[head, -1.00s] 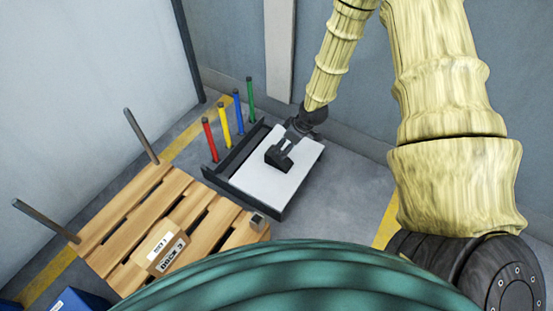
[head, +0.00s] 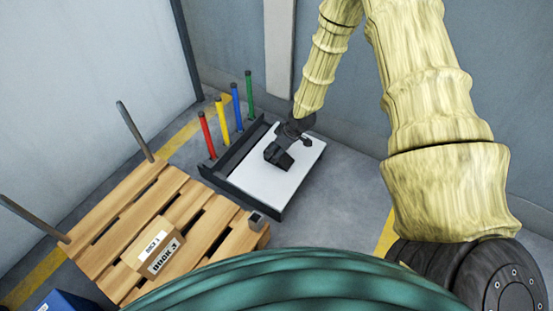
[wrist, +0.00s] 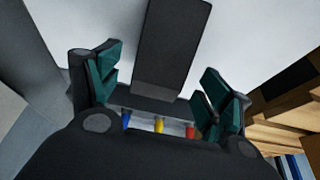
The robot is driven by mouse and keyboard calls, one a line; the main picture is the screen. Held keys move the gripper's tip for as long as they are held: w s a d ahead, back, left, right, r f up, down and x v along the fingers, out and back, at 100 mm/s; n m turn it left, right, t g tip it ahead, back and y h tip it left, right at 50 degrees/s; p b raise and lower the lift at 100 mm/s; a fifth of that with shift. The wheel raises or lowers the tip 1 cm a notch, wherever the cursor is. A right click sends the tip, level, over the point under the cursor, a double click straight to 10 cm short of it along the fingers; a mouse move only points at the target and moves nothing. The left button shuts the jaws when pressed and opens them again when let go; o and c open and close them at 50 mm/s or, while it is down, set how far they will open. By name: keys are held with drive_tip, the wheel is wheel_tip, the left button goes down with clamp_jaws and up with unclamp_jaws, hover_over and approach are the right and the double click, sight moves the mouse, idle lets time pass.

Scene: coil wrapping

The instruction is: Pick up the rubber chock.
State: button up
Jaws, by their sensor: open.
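The rubber chock (head: 278,156) is a dark, blocky piece on the white top of a low platform (head: 300,172). In the wrist view the chock (wrist: 172,45) stands out dark against the white surface, centred between my fingers. My gripper (head: 293,138) is right by the chock, at its upper right in the head view. In the wrist view my gripper (wrist: 162,82) is open, with a green-padded finger on each side and visible gaps to the chock. Part of the chock is hidden behind the gripper in the head view.
Red (head: 207,135), yellow (head: 222,121), blue and green posts stand along the platform's dark left frame. A wooden pallet (head: 190,206) with a cardboard box (head: 154,246), upright grey stakes and a small dark block (head: 256,220) lies to the left. Walls close off the back.

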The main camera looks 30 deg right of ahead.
drive_tip(key=shift+b+x, duration=0.3)
drive_tip(key=shift+x, duration=0.65)
drive_tip(key=shift+r, duration=0.1)
drive_tip(key=c, duration=1.2)
